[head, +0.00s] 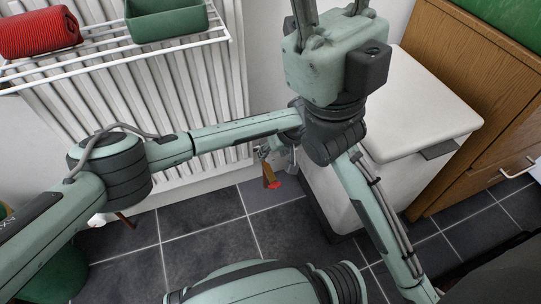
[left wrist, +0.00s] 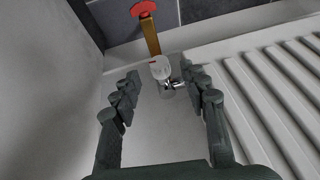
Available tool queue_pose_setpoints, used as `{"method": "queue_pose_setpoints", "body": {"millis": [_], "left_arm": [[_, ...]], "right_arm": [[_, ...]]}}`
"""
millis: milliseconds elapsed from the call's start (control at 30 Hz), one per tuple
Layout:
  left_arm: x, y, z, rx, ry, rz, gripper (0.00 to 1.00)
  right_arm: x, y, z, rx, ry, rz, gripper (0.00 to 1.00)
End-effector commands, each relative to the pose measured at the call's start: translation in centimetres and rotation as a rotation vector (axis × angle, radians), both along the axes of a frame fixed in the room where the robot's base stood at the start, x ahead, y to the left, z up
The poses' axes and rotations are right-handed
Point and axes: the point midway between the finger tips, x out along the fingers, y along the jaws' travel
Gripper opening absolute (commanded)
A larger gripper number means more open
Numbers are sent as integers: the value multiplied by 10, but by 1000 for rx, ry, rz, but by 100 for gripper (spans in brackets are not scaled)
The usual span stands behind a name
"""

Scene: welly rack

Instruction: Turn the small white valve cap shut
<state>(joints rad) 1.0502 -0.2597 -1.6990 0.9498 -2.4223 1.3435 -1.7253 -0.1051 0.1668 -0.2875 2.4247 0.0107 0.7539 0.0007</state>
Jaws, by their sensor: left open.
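The small white valve cap (left wrist: 160,68) shows in the left wrist view, on a chrome fitting (left wrist: 174,84) beside the radiator. My left gripper (left wrist: 161,80) is open, with its fingers on either side of the cap's line. The cap lies between and slightly beyond the fingertips, with gaps visible on both sides. In the head view my left gripper (head: 277,153) is small and partly hidden behind my right arm; I cannot make out the cap there. My right gripper (head: 331,14) points upward, its fingertips cut off by the frame.
A brown bar with a red end (left wrist: 149,32) stands close past the cap. The radiator (head: 190,85) is left, a white lidded box (head: 430,110) right. A wire rack (head: 105,45) holds a red roll (head: 38,32) and a green tub (head: 165,20).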

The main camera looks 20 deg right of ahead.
Motion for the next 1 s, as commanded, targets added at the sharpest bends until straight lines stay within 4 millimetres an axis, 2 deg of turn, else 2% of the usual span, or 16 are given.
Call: {"method": "queue_pose_setpoints", "body": {"millis": [33,200,533,900,1000], "left_arm": [[2,1,-11,0,2,2,44],[9,3,-25,0,2,1,44],[11,4,-28,-1,2,1,44],[11,4,-28,-1,2,1,0],[11,4,-28,-1,2,1,0]], "right_arm": [[0,1,-2,-6,-8,0,40],[0,2,0,-19,-26,-3,40],[1,3,2,-24,-26,-4,40],[0,2,2,-24,-27,-4,40],[0,2,2,-23,-28,-4,40]]}}
